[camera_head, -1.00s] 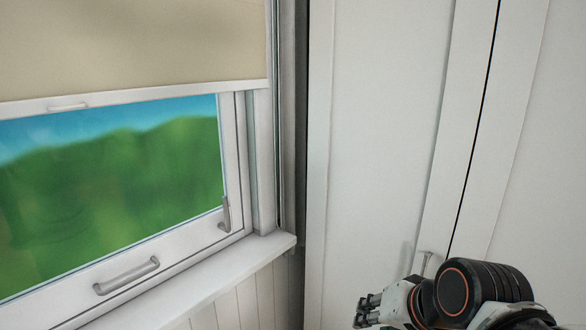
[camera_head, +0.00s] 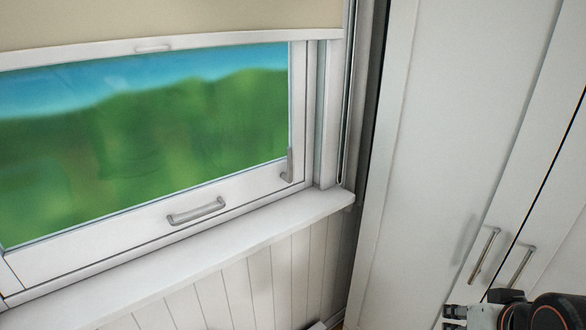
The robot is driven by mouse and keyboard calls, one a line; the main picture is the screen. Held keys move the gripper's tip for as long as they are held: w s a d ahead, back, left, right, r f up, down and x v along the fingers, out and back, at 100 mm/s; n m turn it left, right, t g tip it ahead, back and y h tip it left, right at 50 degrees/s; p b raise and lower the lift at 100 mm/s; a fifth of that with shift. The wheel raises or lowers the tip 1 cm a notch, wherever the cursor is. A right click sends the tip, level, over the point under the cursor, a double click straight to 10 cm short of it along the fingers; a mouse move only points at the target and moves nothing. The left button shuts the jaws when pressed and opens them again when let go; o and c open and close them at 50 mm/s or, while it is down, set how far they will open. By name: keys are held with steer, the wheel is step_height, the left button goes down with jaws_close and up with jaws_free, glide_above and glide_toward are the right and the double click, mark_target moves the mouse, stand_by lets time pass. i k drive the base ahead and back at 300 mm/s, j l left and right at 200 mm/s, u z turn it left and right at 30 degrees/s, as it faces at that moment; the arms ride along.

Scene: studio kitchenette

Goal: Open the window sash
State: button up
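The window sash (camera_head: 110,233) is a white frame around glass, with green hills and blue sky beyond. Its bottom rail sits down at the sill, and no gap shows there. A grey bar handle (camera_head: 197,211) is on the bottom rail. A small grey lever (camera_head: 288,168) stands upright at the sash's lower right corner. My gripper (camera_head: 452,319) is at the bottom edge, far right and well away from the sash. Only part of it shows, apart from any window part, and its finger opening cannot be made out.
A beige roller blind (camera_head: 170,18) covers the window's top, with a small pull on its white bottom bar (camera_head: 80,52). The white sill (camera_head: 220,248) juts out below. A tall white cupboard (camera_head: 450,120) with two bar handles (camera_head: 484,255) stands at the right.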

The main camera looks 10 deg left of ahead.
mark_target(32, 262)
steer(key=i+j+u, duration=0.1)
steer(key=u, duration=1.55)
steer(key=i+j, duration=0.05)
